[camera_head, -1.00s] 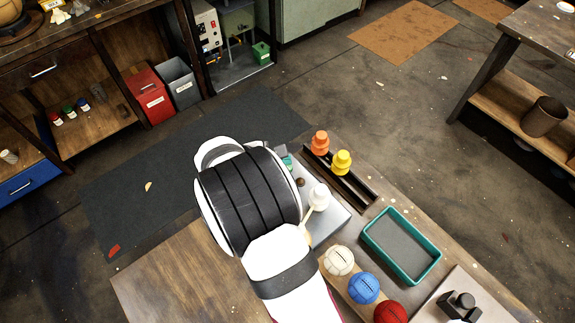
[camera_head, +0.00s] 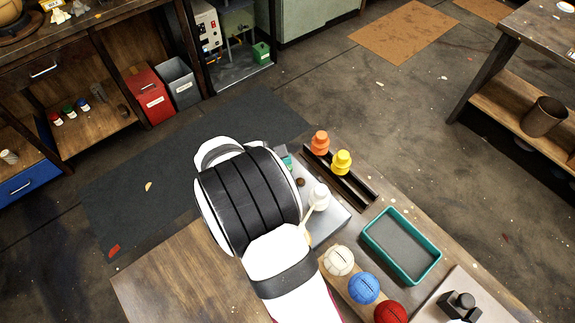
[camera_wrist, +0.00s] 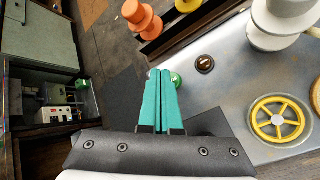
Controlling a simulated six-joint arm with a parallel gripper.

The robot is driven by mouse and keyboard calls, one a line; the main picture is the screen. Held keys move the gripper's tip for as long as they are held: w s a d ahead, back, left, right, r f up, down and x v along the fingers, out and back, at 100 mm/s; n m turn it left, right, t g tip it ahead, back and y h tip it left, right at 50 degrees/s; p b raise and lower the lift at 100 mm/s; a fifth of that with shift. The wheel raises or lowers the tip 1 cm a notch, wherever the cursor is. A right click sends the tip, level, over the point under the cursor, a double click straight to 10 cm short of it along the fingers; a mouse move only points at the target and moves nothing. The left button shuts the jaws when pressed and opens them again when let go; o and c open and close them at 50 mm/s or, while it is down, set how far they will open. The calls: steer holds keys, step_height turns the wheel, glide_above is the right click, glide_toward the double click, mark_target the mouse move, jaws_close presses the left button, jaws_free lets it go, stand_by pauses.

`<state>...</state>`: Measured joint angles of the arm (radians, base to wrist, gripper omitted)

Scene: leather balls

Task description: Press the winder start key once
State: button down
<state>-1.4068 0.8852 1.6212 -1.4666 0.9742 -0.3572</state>
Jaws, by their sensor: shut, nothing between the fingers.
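My gripper (camera_wrist: 159,74) is shut and empty, its two teal fingers side by side over the grey metal winder plate (camera_wrist: 225,92). A round green key (camera_wrist: 176,79) shows just right of the fingertips in the wrist view and is partly hidden by them. I cannot tell whether the fingers touch it. A dark round knob (camera_wrist: 205,64) sits further right on the plate. In the head view my arm covers most of the gripper and the green key; a bit of teal finger (camera_head: 288,163) shows beside the plate (camera_head: 335,217).
A yellow handwheel (camera_wrist: 279,119) and a white spool part (camera_wrist: 285,18) stand on the plate. Orange (camera_head: 320,143) and yellow (camera_head: 341,162) spools sit on a dark rail behind. A teal tray (camera_head: 431,265) and white, blue and red balls lie to the right.

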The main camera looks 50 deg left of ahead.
steer(key=shift+f, duration=0.1)
steer(key=shift+f, duration=0.3)
steer(key=shift+f, duration=0.4)
stand_by(0.5)
steer(key=shift+r, duration=0.8)
steer(key=shift+r, duration=2.55)
